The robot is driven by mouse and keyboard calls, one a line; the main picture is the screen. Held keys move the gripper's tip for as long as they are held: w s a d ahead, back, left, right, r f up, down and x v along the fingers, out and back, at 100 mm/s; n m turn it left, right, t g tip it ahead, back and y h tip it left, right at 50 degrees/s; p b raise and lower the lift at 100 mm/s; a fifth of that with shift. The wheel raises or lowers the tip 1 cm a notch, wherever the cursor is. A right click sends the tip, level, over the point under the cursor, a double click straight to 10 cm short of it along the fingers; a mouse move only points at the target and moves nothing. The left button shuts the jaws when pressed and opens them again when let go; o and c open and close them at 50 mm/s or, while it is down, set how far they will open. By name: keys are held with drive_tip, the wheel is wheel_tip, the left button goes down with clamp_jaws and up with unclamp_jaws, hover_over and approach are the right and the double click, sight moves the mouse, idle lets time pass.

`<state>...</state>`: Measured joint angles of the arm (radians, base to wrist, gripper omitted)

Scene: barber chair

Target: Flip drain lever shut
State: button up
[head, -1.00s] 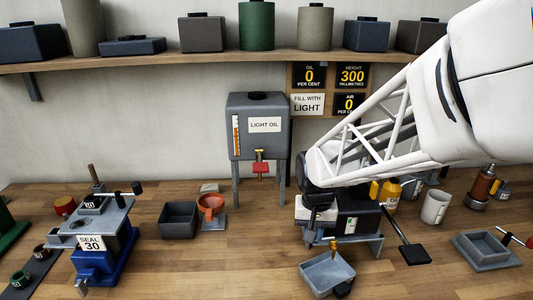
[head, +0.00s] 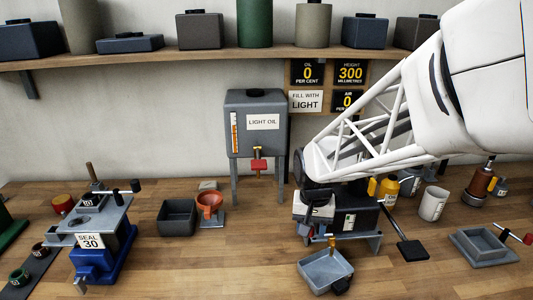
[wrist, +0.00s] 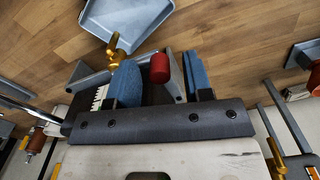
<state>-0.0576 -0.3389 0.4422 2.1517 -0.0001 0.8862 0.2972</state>
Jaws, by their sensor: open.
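A small red-capped lever (wrist: 160,68) shows in the wrist view, on the dark box (head: 355,218); I take it to be the drain lever. My gripper (wrist: 158,64) is open, with one blue finger pad on each side of the red cap. I see gaps beside the cap and cannot tell whether either pad touches it. A brass spout (head: 333,241) at the front of the box points over a grey tray (head: 313,272). The spout also shows in the wrist view (wrist: 115,45). In the head view my gripper (head: 315,212) hides the lever.
A black pedal-like plate (head: 413,252) on a rod extends right of the box. A yellow bottle (head: 389,188) and a white cup (head: 432,204) stand behind it.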

drive_tip(key=shift+r, duration=3.9)
drive_tip(key=s+d+r+n+t, duration=0.1)
drive_tip(key=s, duration=0.8)
drive_tip(key=s+d+r+n+t, duration=0.1)
drive_tip(key=s+d, duration=0.1)
drive_tip(key=s, duration=0.8)
drive_tip(key=shift+n+t, duration=0.3)
